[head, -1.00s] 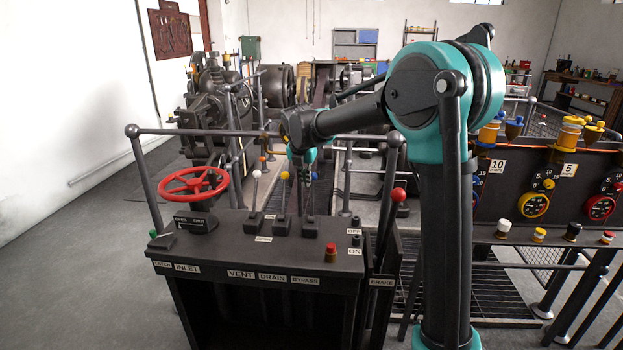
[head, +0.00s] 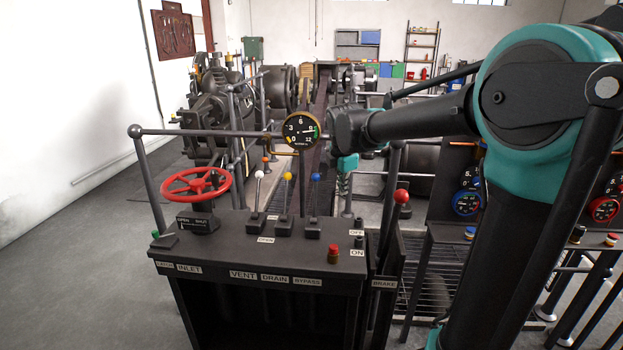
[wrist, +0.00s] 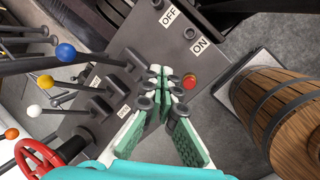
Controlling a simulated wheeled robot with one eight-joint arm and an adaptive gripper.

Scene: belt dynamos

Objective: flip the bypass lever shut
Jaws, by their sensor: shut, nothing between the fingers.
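The bypass lever is the blue-knobbed one (head: 315,178) at the right of the row of three, behind the BYPASS label (head: 307,281). It stands roughly upright in the head view; I cannot tell its exact tilt. In the wrist view its blue knob (wrist: 66,52) is at upper left, with the shaft running right to its base. My gripper (head: 344,187) is shut and empty, to the right of the lever and apart from it in the head view. Its closed fingertips (wrist: 163,78) show over the panel in the wrist view.
White (head: 259,175) and yellow (head: 287,177) levers stand left of the blue one. A red handwheel (head: 196,185) is at far left, a red-knobbed brake lever (head: 401,196) at right. A red button (head: 333,256) sits in front. A wooden barrel (wrist: 276,115) shows at right in the wrist view.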

